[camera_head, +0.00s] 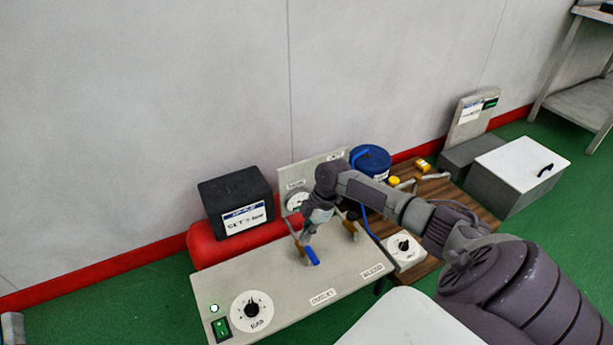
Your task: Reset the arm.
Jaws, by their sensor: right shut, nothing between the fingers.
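My right arm comes in from the lower right and reaches over the pale machine top (300,282). My right gripper (305,234) points down, shut and empty, close by a small nozzle-like fitting with a blue end (312,256). Whether it touches the fitting I cannot tell. A second brown fitting (351,231) stands to its right, partly behind my arm. My left gripper is not in view.
A black box (236,201) sits on a red cylinder (203,246) behind the machine. A dial (252,311) and green switch (221,328) are at its front left. A blue drum (371,161) stands behind my arm, and a white-topped box (522,165) at right.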

